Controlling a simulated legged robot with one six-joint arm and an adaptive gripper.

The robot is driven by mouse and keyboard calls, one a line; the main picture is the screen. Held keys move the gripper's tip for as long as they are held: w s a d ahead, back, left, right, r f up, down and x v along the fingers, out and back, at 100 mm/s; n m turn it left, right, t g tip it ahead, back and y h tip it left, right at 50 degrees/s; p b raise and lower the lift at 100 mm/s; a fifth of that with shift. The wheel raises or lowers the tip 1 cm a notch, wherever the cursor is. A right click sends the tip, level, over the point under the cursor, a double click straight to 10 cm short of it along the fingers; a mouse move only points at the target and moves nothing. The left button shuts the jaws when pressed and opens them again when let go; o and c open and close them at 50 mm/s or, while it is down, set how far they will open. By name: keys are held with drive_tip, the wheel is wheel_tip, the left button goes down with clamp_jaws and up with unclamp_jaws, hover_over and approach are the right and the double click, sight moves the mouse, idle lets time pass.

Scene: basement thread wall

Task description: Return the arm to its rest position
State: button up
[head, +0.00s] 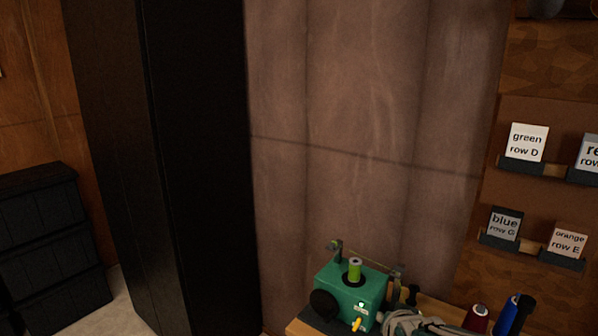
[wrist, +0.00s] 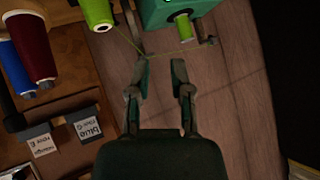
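My gripper (wrist: 160,75) shows in the wrist view with its two fingers apart and nothing between them. A thin yellow-green thread (wrist: 185,50) runs just beyond the fingertips, between a green cone (wrist: 97,13) and the guide arm of the green winding machine (wrist: 158,14). I cannot tell whether the thread touches a finger. The machine (head: 345,292) also shows in the head view, with a green spool (head: 354,269) on top. Grey arm parts beside it, at the bottom of the head view, look like mine; the fingers are not clear there.
A red cone (head: 477,318) and a blue cone (head: 514,314) stand right of the machine. Labelled shelves, including green row D (head: 527,143) and blue row C (head: 503,224), are on the right wall. A tall black cabinet (head: 200,150) and dark drawers (head: 50,235) stand left.

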drive_tip(key=s+a+r+n+g, duration=0.1)
drive_tip(key=s+r+n+g, duration=0.1)
drive_tip(key=s, duration=0.8)
drive_tip(key=s+a+r+n+g, duration=0.1)
drive_tip(key=s+r, duration=0.3)
drive_tip(key=s, duration=0.6)
drive_tip(key=shift+s+a+n+g+y, duration=0.25)
drive_tip(key=shift+s+n+g+y, duration=0.05)
drive_tip(key=shift+n+g, duration=0.55)
